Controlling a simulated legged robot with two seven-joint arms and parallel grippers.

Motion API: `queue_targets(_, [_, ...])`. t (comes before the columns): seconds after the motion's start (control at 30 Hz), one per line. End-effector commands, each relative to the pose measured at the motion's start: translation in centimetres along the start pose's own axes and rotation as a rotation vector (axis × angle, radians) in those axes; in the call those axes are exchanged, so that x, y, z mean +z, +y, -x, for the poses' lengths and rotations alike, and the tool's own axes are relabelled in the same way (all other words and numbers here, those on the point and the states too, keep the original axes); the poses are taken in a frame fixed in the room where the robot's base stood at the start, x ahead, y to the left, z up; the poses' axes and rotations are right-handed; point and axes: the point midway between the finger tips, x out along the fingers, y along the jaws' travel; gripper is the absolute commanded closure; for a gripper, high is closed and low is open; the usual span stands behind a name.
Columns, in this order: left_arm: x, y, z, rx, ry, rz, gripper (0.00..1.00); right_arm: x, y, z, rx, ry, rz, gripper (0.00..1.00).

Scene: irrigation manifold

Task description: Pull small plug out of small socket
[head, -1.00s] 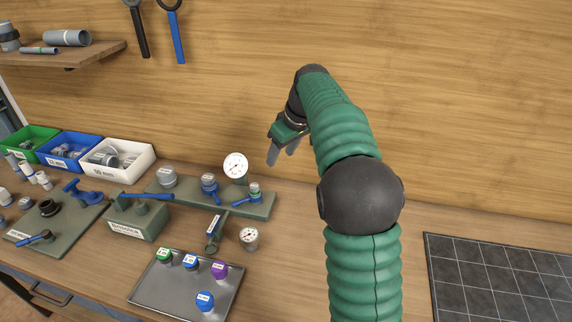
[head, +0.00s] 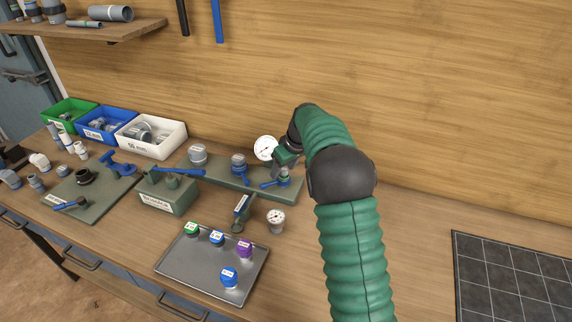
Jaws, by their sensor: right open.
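The green manifold board (head: 213,177) stands on the bench and carries a row of fittings. At its right end is the small socket with a blue valve handle (head: 271,184). A small plug (head: 284,171) appears to sit upright in it, partly covered by my gripper. My right gripper (head: 284,162) is open, pointing down just above and around the small plug; contact cannot be told. Larger fittings, a grey one (head: 197,155) and a blue-based one (head: 239,166), stand further left on the board. My left gripper is not in view.
A white gauge (head: 265,148) stands close behind my right gripper. Another gauge (head: 276,220) lies in front of the board. A metal tray (head: 196,271) holds coloured caps. Bins (head: 152,147) stand at the back left. The bench right of my arm is clear up to a dark gridded mat (head: 510,280).

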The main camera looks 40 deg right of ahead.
Motion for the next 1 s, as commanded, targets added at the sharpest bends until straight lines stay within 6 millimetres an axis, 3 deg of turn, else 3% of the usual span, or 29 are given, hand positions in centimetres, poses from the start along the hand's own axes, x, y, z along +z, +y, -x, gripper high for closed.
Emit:
queue_targets(0.13, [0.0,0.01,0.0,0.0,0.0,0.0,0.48,0.03,0.09,-0.04,0.0,-0.001,-0.001,0.5])
queue_targets(0.5, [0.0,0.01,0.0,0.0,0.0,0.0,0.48,0.02,0.04,0.02,0.0,-0.001,-0.001,0.99])
queue_targets(0.6, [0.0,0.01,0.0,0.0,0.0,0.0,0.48,0.02,0.03,0.03,0.0,-0.001,-0.001,1.0])
queue_targets(0.63, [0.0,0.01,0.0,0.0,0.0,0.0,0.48,0.02,0.03,0.03,0.0,-0.001,-0.001,0.77])
queue_targets(0.8, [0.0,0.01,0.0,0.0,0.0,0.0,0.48,0.03,0.08,-0.01,-0.001,-0.001,-0.001,0.99])
queue_targets(1.0, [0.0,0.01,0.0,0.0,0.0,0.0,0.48,0.02,0.08,-0.01,-0.001,-0.001,-0.001,1.0])
